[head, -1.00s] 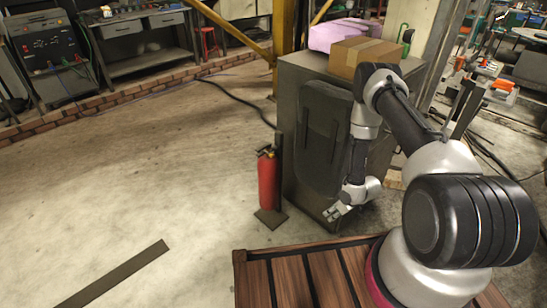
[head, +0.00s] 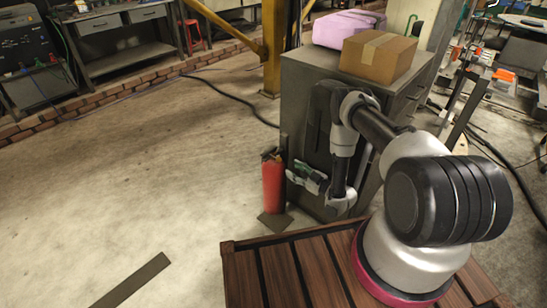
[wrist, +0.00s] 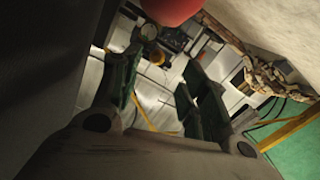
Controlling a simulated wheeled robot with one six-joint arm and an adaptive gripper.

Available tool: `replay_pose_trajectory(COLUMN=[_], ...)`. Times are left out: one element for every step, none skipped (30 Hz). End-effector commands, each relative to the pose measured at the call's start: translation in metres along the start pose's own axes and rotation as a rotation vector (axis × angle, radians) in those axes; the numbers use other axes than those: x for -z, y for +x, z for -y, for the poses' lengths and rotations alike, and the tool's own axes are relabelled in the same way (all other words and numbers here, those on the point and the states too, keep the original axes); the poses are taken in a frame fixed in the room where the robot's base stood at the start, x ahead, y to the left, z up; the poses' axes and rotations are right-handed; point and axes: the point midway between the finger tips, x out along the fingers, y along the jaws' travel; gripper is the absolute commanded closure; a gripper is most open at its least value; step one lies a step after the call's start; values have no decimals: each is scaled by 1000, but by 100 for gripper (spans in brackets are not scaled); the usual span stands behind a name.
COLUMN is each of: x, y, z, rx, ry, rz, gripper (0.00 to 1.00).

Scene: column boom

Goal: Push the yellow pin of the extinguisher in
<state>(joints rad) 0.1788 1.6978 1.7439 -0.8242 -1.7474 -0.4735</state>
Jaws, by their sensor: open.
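The red extinguisher (head: 272,187) stands upright on a small dark plate, left of the grey cabinet, with its dark valve head on top. My gripper (head: 300,172) is just right of its upper body, slightly below the valve head, and points left. In the wrist view my gripper (wrist: 162,68) has its fingers apart with nothing between them. The red body (wrist: 172,8) shows at the top edge there, with a small round part of the head below it. The pin is not distinguishable in the head view.
The grey cabinet (head: 308,80) stands close behind my arm, with a cardboard box (head: 378,57) and a pink package (head: 345,28) on top. A flat dark strip (head: 130,280) lies on the floor at lower left. The floor left of the extinguisher is clear.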

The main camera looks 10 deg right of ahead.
Motion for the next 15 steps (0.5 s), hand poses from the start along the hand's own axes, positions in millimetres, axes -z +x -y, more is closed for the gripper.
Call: replay_pose_trajectory(x=[3,4,6,6,7,7,7,8,8,8,8,8,8,8,8], y=[0,1,3,6,9,14,18,24,31,36,42,48,53,58,63], z=[-1,-2,-2,-2,-2,-2,-2,-2,-2,-2,-2,-2,-2,-2,-2], rx=[-5,-7,-7,-7,-7,-7,-7,-5,-6,-5,-5,-6,-6,-6,-7], ry=[-4,-6,-8,-8,-9,-9,-10,-10,-9,-10,-11,-9,-9,-10,-9], rz=[-15,-22,-28,-31,-32,-33,-33,-34,-33,-32,-33,-32,-33,-32,-31], gripper=[56,56,56,56,56,56,56,56,56,56,56,56,56,56,56])
